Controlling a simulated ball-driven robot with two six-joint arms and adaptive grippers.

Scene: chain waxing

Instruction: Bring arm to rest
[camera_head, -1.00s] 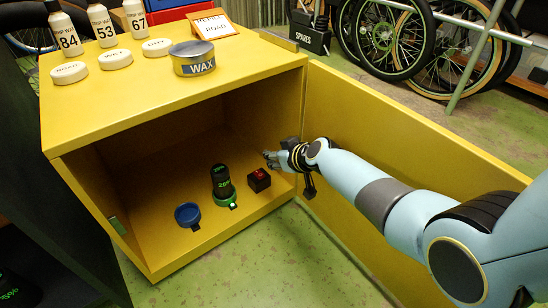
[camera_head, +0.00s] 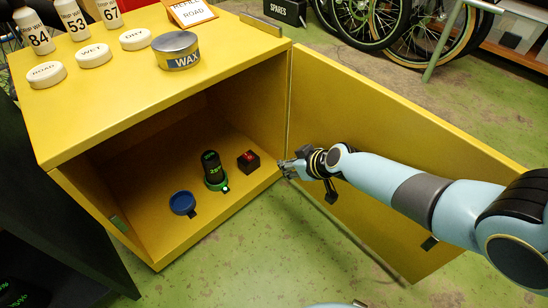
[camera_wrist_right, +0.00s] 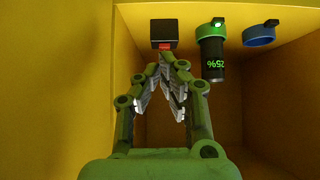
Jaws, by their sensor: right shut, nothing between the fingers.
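My right gripper (camera_head: 288,168) is shut and empty at the front right edge of the open yellow cabinet (camera_head: 100,128), beside the opened door (camera_head: 380,120). It also shows in the right wrist view (camera_wrist_right: 166,62), fingertips together. Inside the cabinet, a small black box with a red top (camera_head: 248,161) sits closest to it, to its left. It also shows in the right wrist view (camera_wrist_right: 164,34). A black cylinder with green digits (camera_head: 213,170) stands in a green-lit ring. A blue round holder (camera_head: 182,203) is further left. My left gripper is not in view.
On the cabinet top are a blue-labelled wax tin (camera_head: 176,52), several white discs (camera_head: 94,55), numbered white bottles (camera_head: 75,20) and a sign (camera_head: 192,11). Bicycle wheels (camera_head: 440,30) stand behind the door. Green floor (camera_head: 270,250) is clear in front.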

